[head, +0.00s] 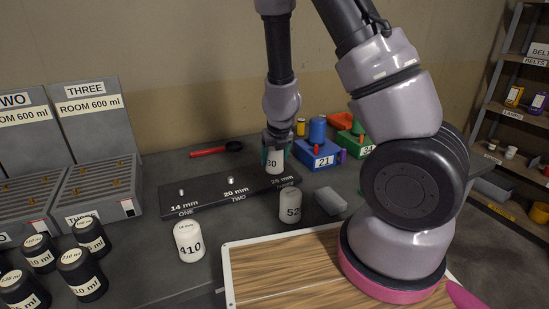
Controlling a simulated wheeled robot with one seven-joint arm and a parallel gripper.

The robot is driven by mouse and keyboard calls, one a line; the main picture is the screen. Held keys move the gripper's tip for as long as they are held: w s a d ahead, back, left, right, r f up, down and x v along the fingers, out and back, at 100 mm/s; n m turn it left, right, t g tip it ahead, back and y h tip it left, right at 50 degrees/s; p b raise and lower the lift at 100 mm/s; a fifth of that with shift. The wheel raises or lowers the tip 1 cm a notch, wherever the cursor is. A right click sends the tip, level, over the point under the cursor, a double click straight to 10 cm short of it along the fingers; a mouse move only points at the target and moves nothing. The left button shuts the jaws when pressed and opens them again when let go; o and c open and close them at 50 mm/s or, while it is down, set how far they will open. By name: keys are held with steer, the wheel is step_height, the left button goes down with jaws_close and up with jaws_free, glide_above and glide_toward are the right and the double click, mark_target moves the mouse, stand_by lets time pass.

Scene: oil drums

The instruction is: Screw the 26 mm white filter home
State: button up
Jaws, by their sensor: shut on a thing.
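My gripper (277,146) points down and is shut on a white filter (274,160) with a number on its side that looks like 30. The held filter is upright at the right end of the dark block (205,193), at the position marked 26 mm. Its lower edge meets the block in the picture, but I cannot tell whether it is threaded on. The 14 mm and 20 mm positions show bare metal studs (181,192). A white filter marked 410 (189,241) and one marked 52 (290,207) stand in front of the block.
A small grey block (330,201) lies right of the 52 filter. Blue (318,157) and green bins stand behind on the right. A red-handled tool (214,150) lies behind the block. Black canisters (82,275) and grey cabinets (97,190) fill the left.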

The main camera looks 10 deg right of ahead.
stand_by(0.3)
steer(key=m, duration=0.1)
steer(key=m+h, duration=0.1)
steer(key=shift+a+m, duration=0.2)
steer(key=shift+m, duration=0.1)
steer(key=m+h, duration=0.1)
steer(key=m, duration=0.3)
steer(key=shift+w+d+g, duration=0.1)
steer(key=shift+d+g, duration=0.05)
steer(key=shift+g, duration=0.15)
